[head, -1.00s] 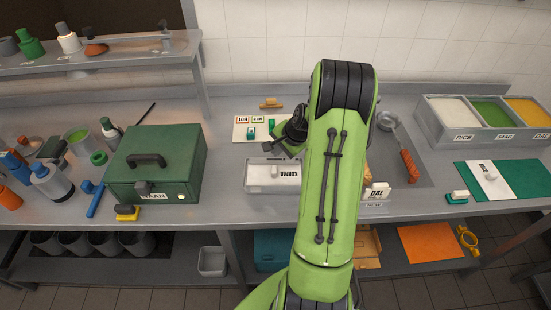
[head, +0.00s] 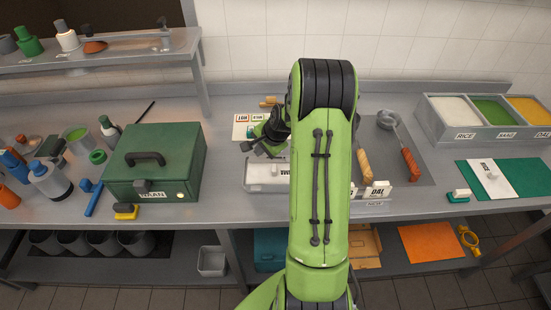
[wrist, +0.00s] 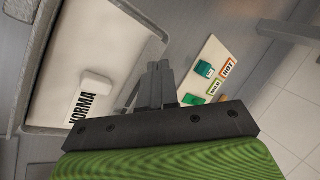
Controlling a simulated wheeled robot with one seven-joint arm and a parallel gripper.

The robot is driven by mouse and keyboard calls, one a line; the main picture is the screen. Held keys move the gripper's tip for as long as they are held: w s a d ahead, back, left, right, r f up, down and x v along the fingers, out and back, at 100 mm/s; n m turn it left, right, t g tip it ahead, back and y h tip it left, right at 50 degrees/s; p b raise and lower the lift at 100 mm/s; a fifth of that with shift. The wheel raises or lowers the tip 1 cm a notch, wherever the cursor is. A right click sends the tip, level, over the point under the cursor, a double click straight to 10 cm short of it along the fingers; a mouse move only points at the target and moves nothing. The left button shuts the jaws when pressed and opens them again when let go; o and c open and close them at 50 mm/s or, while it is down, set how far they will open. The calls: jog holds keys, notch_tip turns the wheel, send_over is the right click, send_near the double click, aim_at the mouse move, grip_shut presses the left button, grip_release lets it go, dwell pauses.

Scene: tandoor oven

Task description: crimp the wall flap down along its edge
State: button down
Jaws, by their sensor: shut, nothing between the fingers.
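I cannot pick out a wall flap with certainty in either view. My gripper (head: 247,147) is above the counter, just behind the white KORMA tray (head: 265,188) and in front of the small white board (head: 241,127). In the wrist view my gripper (wrist: 160,68) has its fingers together with nothing between them. There the KORMA tray (wrist: 118,45) lies to the left and the board (wrist: 202,74), with its HOT label and green blocks, to the right. My arm hides part of the counter in the head view.
A green NAAN box (head: 155,165) stands left of the tray. A ladle (head: 390,122) and an orange-handled tool (head: 410,164) lie right of my arm. The RICE bin row (head: 490,130) is at the right. Bottles crowd the far left.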

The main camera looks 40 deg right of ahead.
jog(key=shift+f+b, duration=1)
jog(key=shift+f, duration=0.3)
jog(key=shift+r, duration=0.1)
jog(key=shift+r, duration=0.1)
jog(key=shift+r+p, duration=1.25)
jog(key=shift+r, duration=0.2)
notch_tip(320, 180, up, 4)
jog(key=p, duration=0.3)
